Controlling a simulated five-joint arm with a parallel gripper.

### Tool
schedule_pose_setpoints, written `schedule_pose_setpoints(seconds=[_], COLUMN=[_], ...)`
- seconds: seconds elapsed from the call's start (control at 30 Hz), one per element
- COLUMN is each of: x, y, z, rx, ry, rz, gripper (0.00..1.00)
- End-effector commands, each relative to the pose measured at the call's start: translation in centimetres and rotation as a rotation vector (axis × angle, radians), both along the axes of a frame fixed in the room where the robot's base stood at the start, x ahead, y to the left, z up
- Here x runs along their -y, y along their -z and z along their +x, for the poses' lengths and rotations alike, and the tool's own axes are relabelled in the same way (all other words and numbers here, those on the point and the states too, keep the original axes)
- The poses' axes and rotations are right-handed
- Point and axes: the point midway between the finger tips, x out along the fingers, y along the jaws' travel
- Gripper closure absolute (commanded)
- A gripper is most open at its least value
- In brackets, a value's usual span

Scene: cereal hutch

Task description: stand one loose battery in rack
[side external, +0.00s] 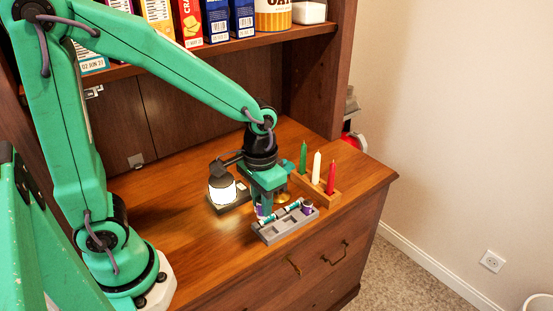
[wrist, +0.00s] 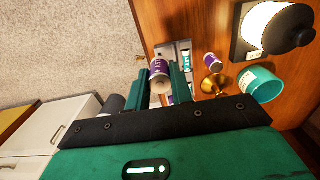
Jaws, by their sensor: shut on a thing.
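My gripper (side external: 271,203) is over the back edge of the grey rack (side external: 274,234) on the wooden counter. In the wrist view my gripper (wrist: 162,85) is shut on a purple-and-white battery (wrist: 159,72), its pale end towards the camera. The rack (wrist: 166,51) shows behind the fingers and is partly hidden by them. A teal-and-white battery (wrist: 187,59) is at the rack, and another purple battery (wrist: 210,61) is beside it, on the lamp side. Whether the held battery touches the rack cannot be told.
A lit lamp (side external: 222,189) stands left of my gripper. A brass piece (wrist: 212,84) and a teal cup (wrist: 262,84) are close beside the fingers. A wooden holder (side external: 318,189) with green, white and red candles stands to the right. The counter's front left is clear.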

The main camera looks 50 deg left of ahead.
Motion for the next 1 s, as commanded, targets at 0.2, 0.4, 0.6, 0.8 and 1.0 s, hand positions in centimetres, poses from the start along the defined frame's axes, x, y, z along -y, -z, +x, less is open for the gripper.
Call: schedule_pose_setpoints(seconds=[0.2, 0.4, 0.6, 0.8, 1.0], x=[-0.6, -0.7, -0.7, -0.7, -0.7], y=[0.7, 0.9, 1.1, 1.8, 3.2], z=[2.3, 2.9, 2.8, 2.8, 2.7], rx=[0.0, 0.002, 0.001, 0.0, -0.002], ry=[0.012, 0.016, 0.016, 0.016, 0.016], rz=[0.0, 0.0, 0.0, 0.0, 0.0], gripper=[1.0, 1.0, 1.0, 1.0, 1.0])
